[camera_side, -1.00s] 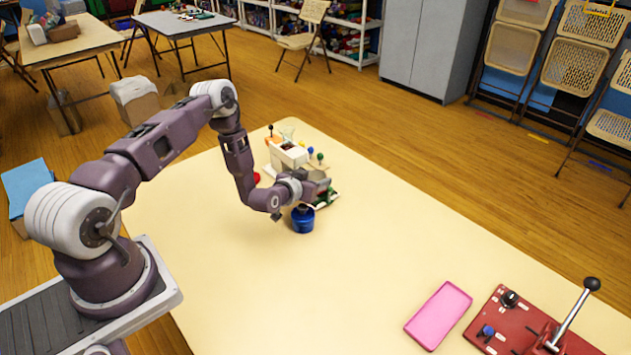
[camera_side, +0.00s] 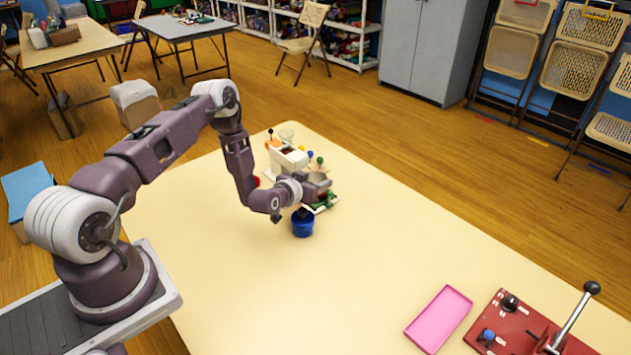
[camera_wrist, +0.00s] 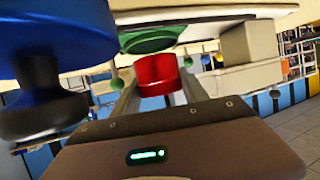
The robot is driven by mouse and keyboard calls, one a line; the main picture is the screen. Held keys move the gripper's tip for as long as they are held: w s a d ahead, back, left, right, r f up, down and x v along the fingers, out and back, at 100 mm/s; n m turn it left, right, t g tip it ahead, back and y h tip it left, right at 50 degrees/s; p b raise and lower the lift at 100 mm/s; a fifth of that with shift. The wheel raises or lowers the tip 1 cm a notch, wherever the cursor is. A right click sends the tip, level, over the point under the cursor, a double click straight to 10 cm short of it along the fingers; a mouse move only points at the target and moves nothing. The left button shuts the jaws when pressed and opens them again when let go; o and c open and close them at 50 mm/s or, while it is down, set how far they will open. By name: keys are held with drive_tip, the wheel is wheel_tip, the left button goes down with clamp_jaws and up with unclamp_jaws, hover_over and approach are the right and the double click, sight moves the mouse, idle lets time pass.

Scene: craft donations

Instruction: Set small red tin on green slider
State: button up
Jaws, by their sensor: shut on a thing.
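My gripper (camera_wrist: 158,92) is shut on the small red tin (camera_wrist: 158,75), which sits between its two fingers in the wrist view. A round green piece (camera_wrist: 147,40), which looks like the green slider, is right by the tin's far end; I cannot tell whether they touch. In the side view my gripper (camera_side: 312,190) is low over the multi-coloured device at the back of the table, and the tin is hidden there. Some green of the device (camera_side: 326,202) shows beside the gripper.
A blue cup (camera_side: 303,226) stands just in front of my gripper; a big blue shape (camera_wrist: 60,40) fills the wrist view's left. A pink tray (camera_side: 438,320) and a red lever board (camera_side: 520,330) are at the front right. The table's middle (camera_side: 350,260) is clear.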

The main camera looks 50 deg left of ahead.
drive_tip(key=shift+f, duration=0.1)
drive_tip(key=o, duration=1.1)
drive_tip(key=v, duration=1.1)
drive_tip(key=shift+w, duration=0.1)
